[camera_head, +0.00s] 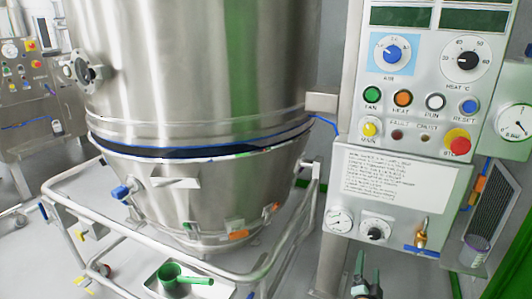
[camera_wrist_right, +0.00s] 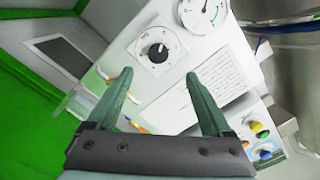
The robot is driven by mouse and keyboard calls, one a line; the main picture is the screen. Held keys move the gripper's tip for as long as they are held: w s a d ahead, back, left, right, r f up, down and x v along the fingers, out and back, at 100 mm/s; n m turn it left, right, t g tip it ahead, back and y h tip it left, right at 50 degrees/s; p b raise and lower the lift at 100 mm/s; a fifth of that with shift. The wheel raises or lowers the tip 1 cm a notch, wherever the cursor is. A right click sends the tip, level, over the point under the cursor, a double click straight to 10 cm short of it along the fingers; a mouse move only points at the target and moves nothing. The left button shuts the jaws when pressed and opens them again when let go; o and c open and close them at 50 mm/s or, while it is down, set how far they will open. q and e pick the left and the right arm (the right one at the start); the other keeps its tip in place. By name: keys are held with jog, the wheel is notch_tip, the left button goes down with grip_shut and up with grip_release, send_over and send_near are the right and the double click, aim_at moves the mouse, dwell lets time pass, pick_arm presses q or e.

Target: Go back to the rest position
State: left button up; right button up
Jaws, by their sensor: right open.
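My right gripper (camera_head: 367,268) shows at the bottom of the head view, in front of the lower part of the control panel (camera_head: 400,190). In the right wrist view the gripper (camera_wrist_right: 158,74) has its two green fingers spread apart with nothing between them. Beyond the fingers are a dial knob (camera_wrist_right: 158,53), a gauge (camera_wrist_right: 203,12) and the printed label (camera_wrist_right: 222,85). The fingers appear apart from the panel, though the exact gap cannot be told. My left gripper is in neither view.
A large steel vessel (camera_head: 200,60) stands on a railed trolley (camera_head: 100,240) at the left. A green scoop (camera_head: 180,278) lies in a tray (camera_head: 222,291). A red stop button (camera_head: 457,142) and a brass valve (camera_head: 421,233) stick out from the panel. Another machine (camera_head: 35,100) stands far left.

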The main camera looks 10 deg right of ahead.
pick_arm(q)
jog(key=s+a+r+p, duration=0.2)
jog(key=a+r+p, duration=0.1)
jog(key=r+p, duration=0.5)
jog(key=p, duration=0.3)
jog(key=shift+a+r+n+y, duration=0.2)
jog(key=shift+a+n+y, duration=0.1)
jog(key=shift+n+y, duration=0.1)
pick_arm(e)
jog(key=s+a+n+g+y, duration=0.2)
jog(key=s+a+n, duration=0.3)
jog(key=s, duration=0.6)
jog(key=s+a+n+g+y, duration=0.2)
jog(key=s+a+n+y, duration=0.3)
jog(key=s+a, duration=0.3)
jog(key=s+a+r+n+g+y, duration=0.1)
jog(key=s+a+n+y, duration=0.3)
jog(key=s, duration=1)
jog(key=a+n+g, duration=0.1)
jog(key=a+n, duration=0.1)
jog(key=n, duration=0.1)
jog(key=shift+a, duration=0.4)
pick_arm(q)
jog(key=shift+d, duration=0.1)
pick_arm(e)
jog(key=shift+g, duration=0.3)
